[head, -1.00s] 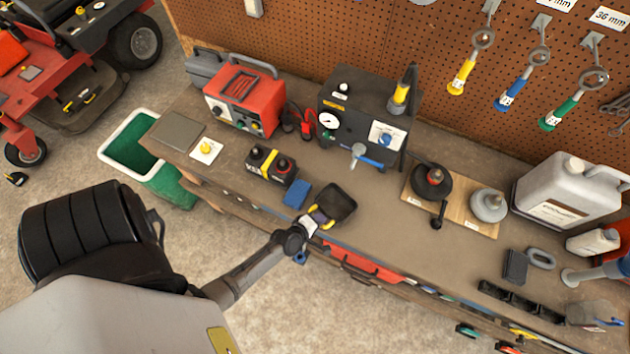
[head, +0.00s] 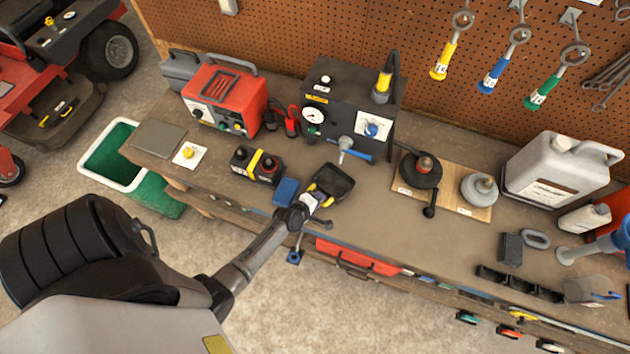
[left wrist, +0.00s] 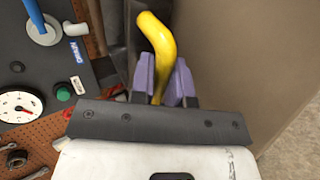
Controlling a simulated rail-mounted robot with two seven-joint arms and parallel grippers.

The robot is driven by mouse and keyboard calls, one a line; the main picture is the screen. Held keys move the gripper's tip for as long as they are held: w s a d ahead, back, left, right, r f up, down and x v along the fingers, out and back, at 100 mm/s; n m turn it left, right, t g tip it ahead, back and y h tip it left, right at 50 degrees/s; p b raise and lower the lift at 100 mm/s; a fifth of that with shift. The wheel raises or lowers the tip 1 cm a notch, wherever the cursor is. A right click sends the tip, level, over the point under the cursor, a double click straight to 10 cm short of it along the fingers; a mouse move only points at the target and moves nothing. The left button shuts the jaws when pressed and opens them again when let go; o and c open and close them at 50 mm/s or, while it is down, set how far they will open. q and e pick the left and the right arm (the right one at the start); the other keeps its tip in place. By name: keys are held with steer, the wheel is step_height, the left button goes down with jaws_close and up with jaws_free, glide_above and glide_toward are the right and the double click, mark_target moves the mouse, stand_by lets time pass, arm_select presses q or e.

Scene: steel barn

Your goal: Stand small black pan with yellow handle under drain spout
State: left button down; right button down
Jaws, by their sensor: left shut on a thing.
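The small black pan (head: 336,180) is near the front of the bench, just in front of the grey drain spout (head: 343,147) with its blue lever. The spout is on the front of the black machine (head: 330,105). My left gripper (head: 309,201) is shut on the pan's yellow handle. In the left wrist view the yellow handle (left wrist: 160,50) stands between the purple fingertips (left wrist: 164,82). A "DRAIN" label (left wrist: 75,52) and the blue lever (left wrist: 40,30) show at left. I cannot tell whether the pan touches the bench. My right gripper is not in view.
Bare bench (head: 385,225) lies right of the pan.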

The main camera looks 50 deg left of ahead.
mark_target(322, 192)
arm_select(q)
steer(key=shift+w+a+f+b, duration=0.1)
steer(key=shift+w+a+b, duration=0.25)
steer(key=shift+w, duration=0.3)
steer(key=shift+w+a+b, duration=0.2)
steer(key=shift+w+a, duration=0.2)
steer(key=shift+w, duration=0.25)
steer(key=shift+f, duration=0.35)
steer(key=c, duration=1.1)
jaws_free()
steer(key=shift+f, duration=0.1)
steer(key=shift+o, duration=0.4)
steer(key=shift+s+f, duration=0.1)
